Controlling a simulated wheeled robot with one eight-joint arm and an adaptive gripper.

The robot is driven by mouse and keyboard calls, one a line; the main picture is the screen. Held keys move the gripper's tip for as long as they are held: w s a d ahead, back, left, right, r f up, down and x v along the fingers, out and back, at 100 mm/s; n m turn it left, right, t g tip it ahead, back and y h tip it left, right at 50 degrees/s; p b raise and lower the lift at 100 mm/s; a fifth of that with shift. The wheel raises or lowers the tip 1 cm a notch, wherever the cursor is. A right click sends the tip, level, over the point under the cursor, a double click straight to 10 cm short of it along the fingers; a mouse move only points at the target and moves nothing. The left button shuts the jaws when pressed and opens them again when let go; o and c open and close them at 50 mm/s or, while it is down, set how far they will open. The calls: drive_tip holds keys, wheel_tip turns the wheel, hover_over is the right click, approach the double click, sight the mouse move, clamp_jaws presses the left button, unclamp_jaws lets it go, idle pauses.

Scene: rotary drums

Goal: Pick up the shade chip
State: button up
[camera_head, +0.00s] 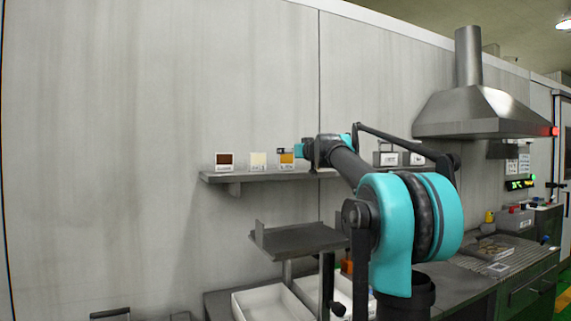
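Three small chips with white labels stand in a row on the grey wall shelf (238,178): a dark brown chip (225,158), a cream chip (258,158) and an amber chip (287,159). The label print is too small to read surely. My gripper (298,151) is at shelf height, at the right edge of the amber chip, pointing left. I cannot tell whether it touches that chip or whether its fingers are open. My arm comes in from the right and hides part of the shelf.
Labelled holders (386,157) stand farther right on the shelf, partly behind my arm. Below are a raised metal tray (297,239) and white bins (262,303). A steel hood (480,112) hangs over the right bench. The wall left of the shelf is clear.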

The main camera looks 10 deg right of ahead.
sight(286, 162)
drive_tip(key=shift+f+x, duration=0.2)
drive_tip(key=shift+x, duration=1.2)
drive_tip(key=shift+f+x, duration=0.25)
drive_tip(key=shift+x, duration=1.1)
drive_tip(key=shift+d, duration=0.1)
drive_tip(key=c, duration=1.2)
